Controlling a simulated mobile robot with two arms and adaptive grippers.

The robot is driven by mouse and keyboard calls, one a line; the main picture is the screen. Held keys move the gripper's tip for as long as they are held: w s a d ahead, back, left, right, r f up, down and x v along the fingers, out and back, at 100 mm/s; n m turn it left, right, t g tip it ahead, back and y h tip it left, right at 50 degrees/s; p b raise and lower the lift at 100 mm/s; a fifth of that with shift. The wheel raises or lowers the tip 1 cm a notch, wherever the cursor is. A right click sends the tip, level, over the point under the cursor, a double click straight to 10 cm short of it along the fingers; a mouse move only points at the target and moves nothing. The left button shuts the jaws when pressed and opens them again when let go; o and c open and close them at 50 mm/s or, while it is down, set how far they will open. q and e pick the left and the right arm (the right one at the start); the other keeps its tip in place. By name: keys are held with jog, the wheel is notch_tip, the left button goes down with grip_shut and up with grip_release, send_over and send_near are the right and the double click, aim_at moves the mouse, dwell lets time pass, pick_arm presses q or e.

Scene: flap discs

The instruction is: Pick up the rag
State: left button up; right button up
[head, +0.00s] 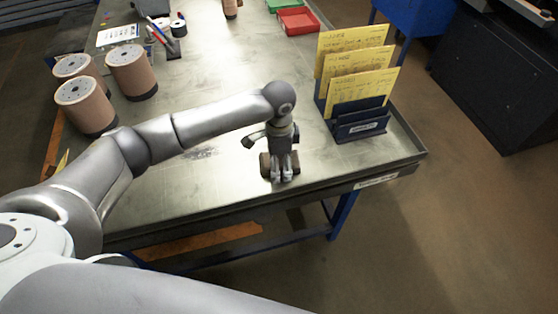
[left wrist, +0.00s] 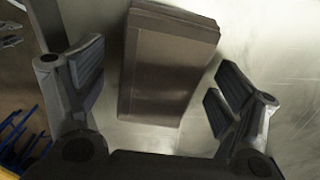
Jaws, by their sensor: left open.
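The rag is a brown folded cloth (left wrist: 168,68) lying on the metal table top, seen in the left wrist view between my open fingers. In the head view, brown parts of the rag (head: 265,164) show on both sides of my left gripper (head: 282,176), near the table's front edge. The gripper points down over it and hides its middle. In the left wrist view, the fingers of my left gripper (left wrist: 160,70) stand apart, one on each side of the rag, with gaps to it. My right gripper is not in view.
A blue card rack (head: 360,125) with yellow cards stands right of the gripper. Several brown cylinders (head: 85,105) stand at the left. A red tray (head: 298,21) and a green tray (head: 280,4) lie at the back. The table (head: 215,90) is bare in the middle.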

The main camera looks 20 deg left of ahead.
pick_arm(q)
jog(key=c, duration=1.1)
jog(key=shift+r, duration=0.45)
notch_tip(320, 180, up, 2)
jog(key=shift+r+b, duration=0.1)
jog(key=shift+b, duration=0.6)
jog(key=s+d+r, duration=0.2)
jog(key=s+r, duration=0.8)
jog(key=s, duration=0.3)
jog(key=shift+s+d+b, duration=0.15)
jog(key=shift+s+b, duration=0.25)
